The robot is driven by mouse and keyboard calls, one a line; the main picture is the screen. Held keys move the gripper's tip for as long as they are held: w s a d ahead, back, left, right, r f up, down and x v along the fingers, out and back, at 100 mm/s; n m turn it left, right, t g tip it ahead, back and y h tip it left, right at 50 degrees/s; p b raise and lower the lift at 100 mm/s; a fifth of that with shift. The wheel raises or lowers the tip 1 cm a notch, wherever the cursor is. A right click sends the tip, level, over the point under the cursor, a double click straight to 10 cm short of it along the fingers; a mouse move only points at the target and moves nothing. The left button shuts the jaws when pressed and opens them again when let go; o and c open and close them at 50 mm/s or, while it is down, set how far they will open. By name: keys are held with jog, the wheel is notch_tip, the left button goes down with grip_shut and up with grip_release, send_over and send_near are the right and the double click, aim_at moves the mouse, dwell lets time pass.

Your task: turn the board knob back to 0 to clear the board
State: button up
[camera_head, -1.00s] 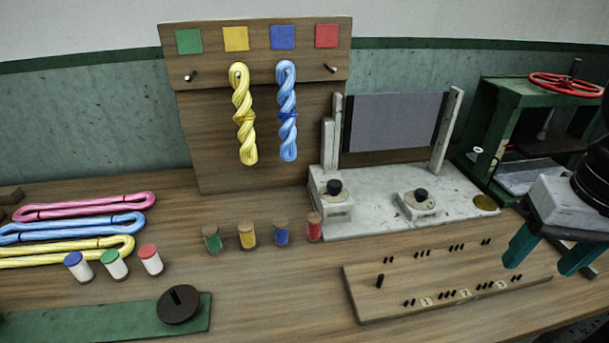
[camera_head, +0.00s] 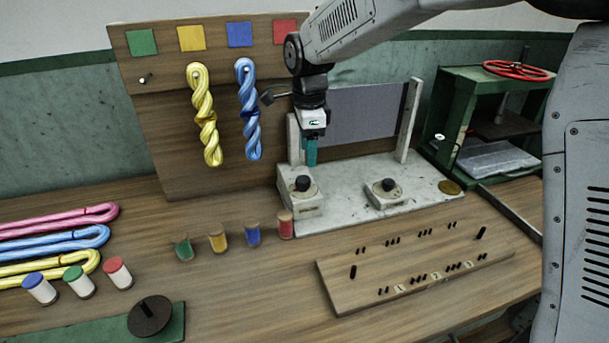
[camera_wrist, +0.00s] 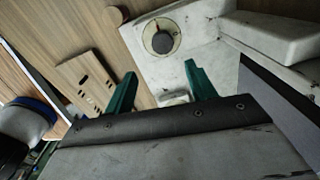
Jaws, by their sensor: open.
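A pale stone stand (camera_head: 355,170) with a grey upright panel (camera_head: 365,125) carries two black knobs on small white boxes. The left knob (camera_head: 303,184) is on the box by the left post. The right knob (camera_head: 388,185) is on the box nearer the middle. My gripper (camera_head: 311,163) is open, its teal fingers pointing down, above the left knob and apart from it. In the wrist view, a round black knob (camera_wrist: 162,42) with a pale dial shows beyond the open fingertips (camera_wrist: 160,70), with nothing between them. I cannot read the dial marks.
A wooden peg board (camera_head: 420,270) lies in front of the stand. Several small colored jars (camera_head: 252,236) stand to the left. A rack with yellow and blue skeins (camera_head: 248,110) is close behind. A green press (camera_head: 490,120) stands right.

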aim_at(304, 178)
jog(key=shift+w+a+f, duration=0.25)
jog(key=shift+a+f, duration=0.15)
jog(key=shift+a, duration=0.05)
jog(key=shift+a+f, duration=0.1)
jog(key=shift+f, duration=0.25)
jog(key=f, duration=0.7)
jog(key=shift+w, duration=0.2)
jog(key=shift+c, duration=0.4)
jog(key=c, duration=0.9)
